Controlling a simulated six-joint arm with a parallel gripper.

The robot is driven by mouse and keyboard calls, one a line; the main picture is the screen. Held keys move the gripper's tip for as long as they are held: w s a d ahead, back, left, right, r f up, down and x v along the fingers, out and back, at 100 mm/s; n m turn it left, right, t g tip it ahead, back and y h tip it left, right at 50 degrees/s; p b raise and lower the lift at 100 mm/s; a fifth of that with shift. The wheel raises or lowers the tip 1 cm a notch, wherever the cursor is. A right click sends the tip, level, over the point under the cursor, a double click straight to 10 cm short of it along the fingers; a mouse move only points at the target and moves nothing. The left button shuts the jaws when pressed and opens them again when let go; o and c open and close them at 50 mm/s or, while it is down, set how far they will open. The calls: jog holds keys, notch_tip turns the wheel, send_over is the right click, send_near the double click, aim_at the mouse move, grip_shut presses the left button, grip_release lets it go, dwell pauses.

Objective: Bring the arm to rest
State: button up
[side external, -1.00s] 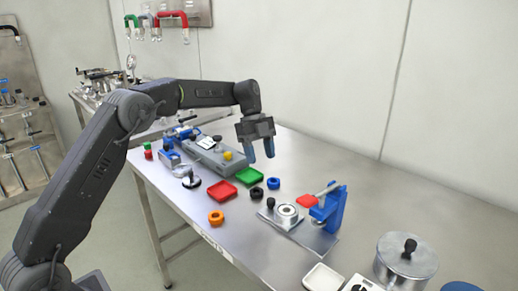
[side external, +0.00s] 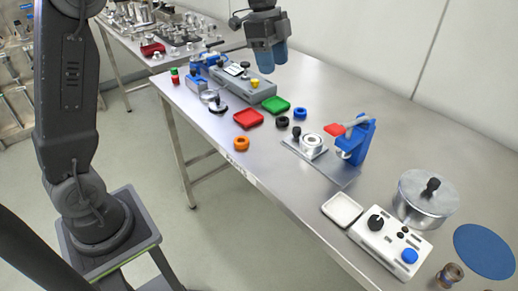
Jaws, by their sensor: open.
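My gripper (side external: 272,63) is in the upper middle of the side external view, with two blue fingertips pointing down. Its fingers are apart and nothing is between them. Part of my arm above the gripper is cut off by the top of the picture.
Below the gripper are a red tray (side external: 248,118), a green tray (side external: 277,105) and small rings, one orange (side external: 241,143). A blue toggle press (side external: 357,140), a lidded pot (side external: 426,200) and a white control box (side external: 390,245) stand to the right. A wall is behind the table.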

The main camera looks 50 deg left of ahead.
jog(key=s+d+r+n+t+y, duration=0.1)
jog(key=s+d+r+n+t, duration=0.15)
jog(key=s+n, duration=0.75)
jog(key=s+f+n+t+y, duration=0.1)
jog(key=s+f+n, duration=0.3)
jog(key=s, duration=1.1)
notch_tip(320, 180, down, 2)
jog(key=shift+d+f+t, duration=0.15)
jog(key=shift+d+t, duration=0.25)
jog(key=shift+t, duration=0.25)
